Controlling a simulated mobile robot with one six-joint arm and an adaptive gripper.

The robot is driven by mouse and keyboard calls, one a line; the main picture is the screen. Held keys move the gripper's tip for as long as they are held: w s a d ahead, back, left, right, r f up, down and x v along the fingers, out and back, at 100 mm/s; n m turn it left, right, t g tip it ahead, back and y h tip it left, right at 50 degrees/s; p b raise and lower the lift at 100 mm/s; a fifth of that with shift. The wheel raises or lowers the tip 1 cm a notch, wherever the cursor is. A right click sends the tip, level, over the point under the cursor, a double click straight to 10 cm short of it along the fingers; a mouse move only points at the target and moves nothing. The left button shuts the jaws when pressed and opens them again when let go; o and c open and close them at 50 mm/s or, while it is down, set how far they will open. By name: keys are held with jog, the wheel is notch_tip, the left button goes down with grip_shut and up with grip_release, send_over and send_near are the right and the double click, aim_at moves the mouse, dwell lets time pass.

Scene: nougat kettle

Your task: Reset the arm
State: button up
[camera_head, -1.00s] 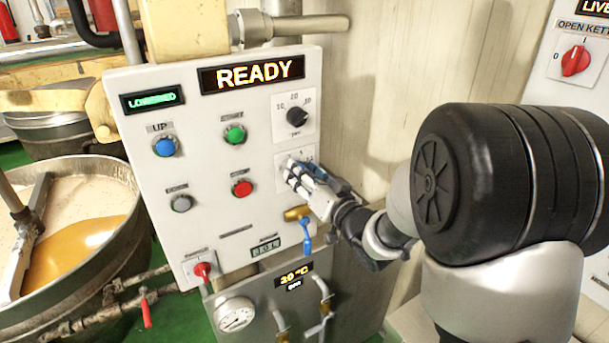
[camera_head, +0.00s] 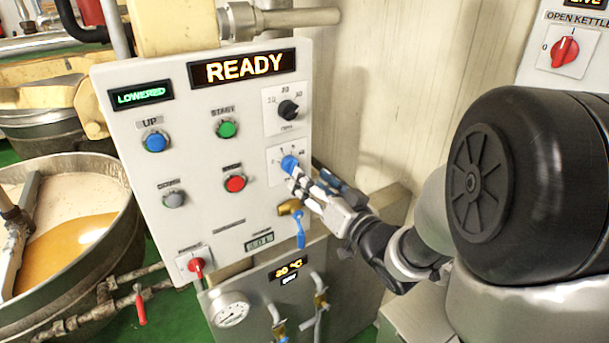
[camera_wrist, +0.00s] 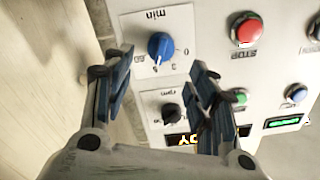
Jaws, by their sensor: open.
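My gripper (camera_head: 314,188) is open in front of the lower right of the white control panel (camera_head: 205,215), just below and right of the blue min knob (camera_head: 289,163). In the wrist view my gripper (camera_wrist: 160,80) has its two blue-lined fingers wide apart. The blue knob (camera_wrist: 159,46) shows in the gap between them, apart from both fingers as far as I can see. The black rpm knob (camera_wrist: 171,112) also shows between the fingers there, and in the head view (camera_head: 288,110) it is above the blue knob. Nothing is held.
The panel carries green (camera_head: 227,129) and red (camera_head: 235,183) buttons and a red switch (camera_head: 196,265). A brass valve with a blue lever (camera_head: 300,236) hangs close below my gripper. A kettle (camera_head: 120,225) stands at left. A wall switch (camera_head: 564,51) is at upper right.

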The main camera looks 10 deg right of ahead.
jog(key=shift+s+d, duration=0.1)
jog(key=shift+s, duration=0.2)
jog(key=s+d+g+h, duration=0.4)
jog(key=s+g+h, duration=0.25)
jog(key=s, duration=0.35)
jog(key=s+a+f+g, duration=0.2)
jog(key=s+a+g, duration=0.1)
jog(key=s, duration=0.6)
jog(key=s+a+f+n+g, duration=0.1)
jog(key=s+a+f+g, duration=0.1)
jog(key=s, duration=0.8)
jog(key=shift+s+a+g+y, duration=0.2)
jog(key=shift+a+g+y, duration=0.3)
jog(key=shift+a, duration=0.2)
